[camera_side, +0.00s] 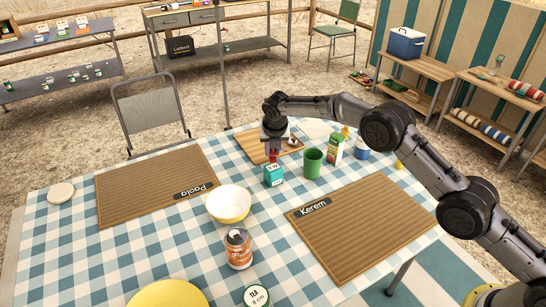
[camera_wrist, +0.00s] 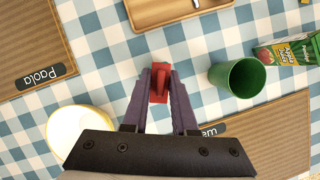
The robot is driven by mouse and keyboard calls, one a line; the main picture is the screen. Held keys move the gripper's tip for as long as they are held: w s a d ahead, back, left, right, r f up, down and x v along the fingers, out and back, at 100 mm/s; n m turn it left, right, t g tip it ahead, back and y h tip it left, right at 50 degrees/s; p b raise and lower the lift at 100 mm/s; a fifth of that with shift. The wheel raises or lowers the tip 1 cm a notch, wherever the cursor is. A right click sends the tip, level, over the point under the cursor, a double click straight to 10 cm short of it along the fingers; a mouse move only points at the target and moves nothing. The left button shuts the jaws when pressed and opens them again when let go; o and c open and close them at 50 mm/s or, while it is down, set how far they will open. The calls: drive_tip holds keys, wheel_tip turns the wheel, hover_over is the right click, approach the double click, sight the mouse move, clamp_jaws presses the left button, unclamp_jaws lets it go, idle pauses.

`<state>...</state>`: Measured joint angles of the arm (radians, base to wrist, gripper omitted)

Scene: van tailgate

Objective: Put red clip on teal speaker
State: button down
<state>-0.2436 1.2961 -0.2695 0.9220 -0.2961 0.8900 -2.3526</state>
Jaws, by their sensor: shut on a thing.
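My gripper (camera_side: 272,150) points down above the middle of the table and is shut on the red clip (camera_side: 273,157). In the wrist view, the clip (camera_wrist: 158,84) sits between the two fingertips (camera_wrist: 160,88). The small teal block with white markings, which looks like the teal speaker (camera_side: 274,176), stands on the checked cloth just below the clip. In the wrist view it is mostly hidden behind the clip and fingers. I cannot tell whether the clip touches it.
A green cup (camera_side: 312,161) stands close to the right of the teal block, with a juice carton (camera_side: 335,147) beyond it. A wooden tray (camera_side: 252,146) lies behind. A yellow-white bowl (camera_side: 229,204) and a can (camera_side: 238,249) stand nearer the front.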

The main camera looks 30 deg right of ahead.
sight(273, 153)
drive_tip(key=shift+f, duration=1.35)
drive_tip(key=shift+f, duration=0.1)
drive_tip(key=c, duration=0.7)
unclamp_jaws()
drive_tip(key=v, duration=1.2)
